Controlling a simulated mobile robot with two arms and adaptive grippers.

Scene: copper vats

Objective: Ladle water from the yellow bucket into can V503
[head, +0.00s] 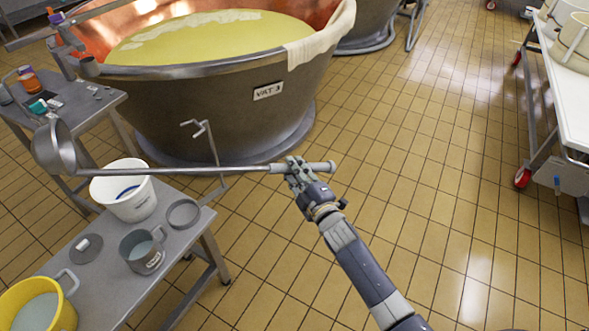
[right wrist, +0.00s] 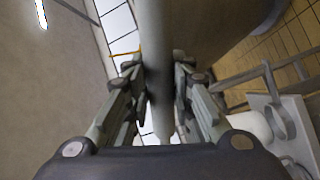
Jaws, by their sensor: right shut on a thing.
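My right gripper (head: 300,178) is shut on the handle of a long steel ladle (head: 200,171). The ladle lies level in the air, its bowl (head: 54,148) at the far left over the small tables. In the right wrist view the handle runs between the fingers of my right gripper (right wrist: 163,95). The yellow bucket (head: 62,315) stands at the bottom left corner on the near steel table, partly cut off, with pale liquid inside. A grey metal can (head: 143,257) with a handle stands on the same table and holds liquid; its label is too small to read. My left gripper is not in view.
A white bucket (head: 138,205), a round open dish (head: 184,213) and a dark disc (head: 86,247) stand on the near table. Copper VAT 3 (head: 220,115) is behind it. A second table (head: 95,108) holds small bottles. The tiled floor at right is clear up to a white cart (head: 570,110).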

